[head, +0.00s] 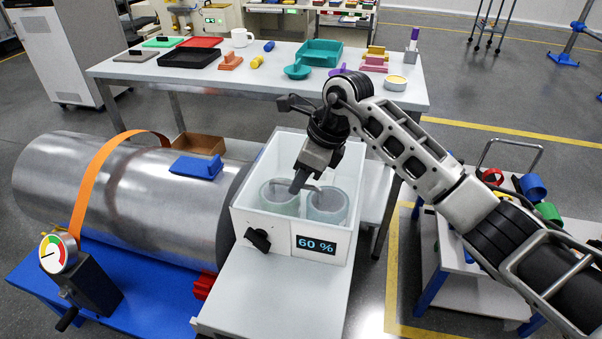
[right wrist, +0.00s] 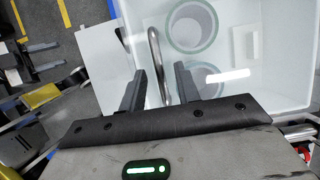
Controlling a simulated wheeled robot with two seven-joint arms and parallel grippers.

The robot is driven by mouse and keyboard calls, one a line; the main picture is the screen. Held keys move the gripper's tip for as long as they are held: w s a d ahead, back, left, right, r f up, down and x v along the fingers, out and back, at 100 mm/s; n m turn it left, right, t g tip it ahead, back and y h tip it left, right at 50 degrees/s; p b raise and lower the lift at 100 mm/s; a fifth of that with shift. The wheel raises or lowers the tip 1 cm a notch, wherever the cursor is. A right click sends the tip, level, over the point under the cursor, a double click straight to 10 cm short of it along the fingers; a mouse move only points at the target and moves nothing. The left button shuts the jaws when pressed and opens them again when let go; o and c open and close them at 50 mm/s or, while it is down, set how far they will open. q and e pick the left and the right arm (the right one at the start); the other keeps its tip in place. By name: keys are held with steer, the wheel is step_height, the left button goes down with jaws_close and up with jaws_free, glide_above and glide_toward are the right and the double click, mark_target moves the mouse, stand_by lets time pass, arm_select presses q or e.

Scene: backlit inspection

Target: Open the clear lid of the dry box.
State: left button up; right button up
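The white dry box (head: 247,223) stands on a pale bench in the head view, with a "60 %" display (head: 316,247) and a black knob (head: 257,239) on its front. Its clear lid (right wrist: 228,76) looks shut, with a glare streak on it. Two glass jars (head: 328,206) show through it. A curved metal handle (right wrist: 155,52) runs along the lid. My right gripper (head: 297,186) is over the lid. In the right wrist view its fingers (right wrist: 160,88) are apart, one on each side of the handle; I cannot tell whether they touch it. My left gripper is out of view.
A large metal cylinder (head: 120,200) with an orange strap lies left of the box. A gauge (head: 57,253) stands at front left. A table (head: 440,95) with trays and small parts is behind. A cart (head: 470,280) stands at right.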

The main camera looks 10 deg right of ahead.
jaws_close()
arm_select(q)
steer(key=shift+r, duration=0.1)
arm_select(e)
steer(key=shift+r, duration=0.1)
